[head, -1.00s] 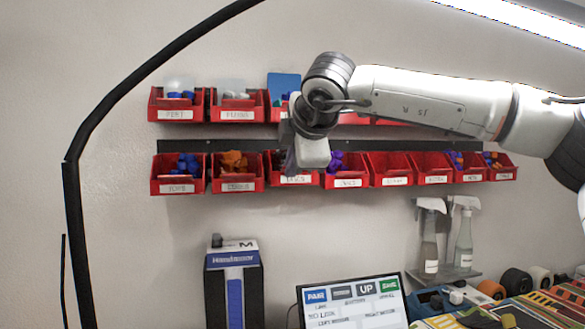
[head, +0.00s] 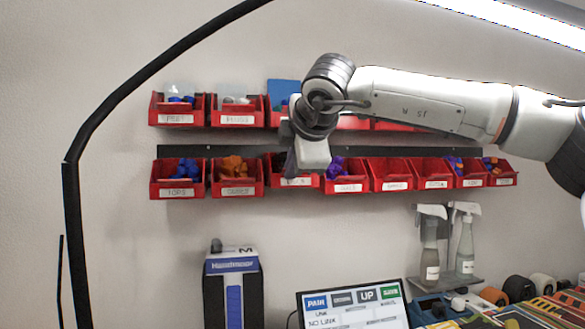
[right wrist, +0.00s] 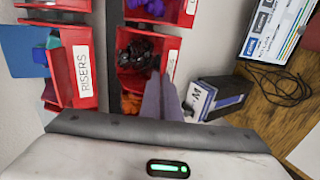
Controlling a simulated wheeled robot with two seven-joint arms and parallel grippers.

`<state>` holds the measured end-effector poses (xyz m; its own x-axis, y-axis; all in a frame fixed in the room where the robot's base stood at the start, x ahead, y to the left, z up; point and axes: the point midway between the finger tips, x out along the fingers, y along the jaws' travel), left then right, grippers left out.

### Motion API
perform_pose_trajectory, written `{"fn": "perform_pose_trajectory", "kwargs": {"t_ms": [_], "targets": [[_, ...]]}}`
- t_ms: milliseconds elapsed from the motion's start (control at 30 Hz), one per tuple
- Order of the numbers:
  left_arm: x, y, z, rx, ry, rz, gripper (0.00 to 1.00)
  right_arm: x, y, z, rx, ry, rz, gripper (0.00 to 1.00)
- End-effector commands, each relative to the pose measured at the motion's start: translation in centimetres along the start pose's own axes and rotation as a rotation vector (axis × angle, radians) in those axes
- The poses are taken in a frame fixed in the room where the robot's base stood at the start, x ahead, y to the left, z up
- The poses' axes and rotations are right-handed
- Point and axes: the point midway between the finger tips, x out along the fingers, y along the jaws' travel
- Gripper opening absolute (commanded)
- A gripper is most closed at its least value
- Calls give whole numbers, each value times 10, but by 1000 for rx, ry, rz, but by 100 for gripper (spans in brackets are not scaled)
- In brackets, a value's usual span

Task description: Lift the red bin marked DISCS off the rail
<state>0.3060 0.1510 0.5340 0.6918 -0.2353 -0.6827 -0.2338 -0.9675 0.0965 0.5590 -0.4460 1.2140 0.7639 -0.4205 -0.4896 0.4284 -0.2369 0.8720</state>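My right gripper (right wrist: 161,90) reaches down at the third bin from the left in the lower row, a red bin (head: 293,184) holding dark pieces. Its label is partly covered by my finger, so I cannot read DISCS on it. The same bin (right wrist: 123,58) shows in the right wrist view. The two grey fingers lie close together at the bin's front edge. Whether they are apart or pressed on the edge is hidden. The bin is level with its neighbours on the dark rail (head: 225,151). My left gripper is out of view.
A TOPS bin (head: 178,193) and an orange-filled bin (head: 237,191) stand to the left. A purple-filled bin (head: 346,188) stands close on the right. The RISERS bin (right wrist: 84,62) is in the row above. A monitor (head: 350,306) and spray bottles (head: 430,250) are below.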

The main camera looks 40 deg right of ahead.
Motion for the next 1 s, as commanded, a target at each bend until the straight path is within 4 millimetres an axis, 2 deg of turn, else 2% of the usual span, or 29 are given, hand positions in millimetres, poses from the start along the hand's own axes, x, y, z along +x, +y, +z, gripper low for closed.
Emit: {"fn": "perform_pose_trajectory", "kwargs": {"t_ms": [567,1000], "targets": [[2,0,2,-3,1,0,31,0,-1,0,0,1,-9,0],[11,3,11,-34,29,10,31,-30,-20,0,0,1,-7,0]]}}
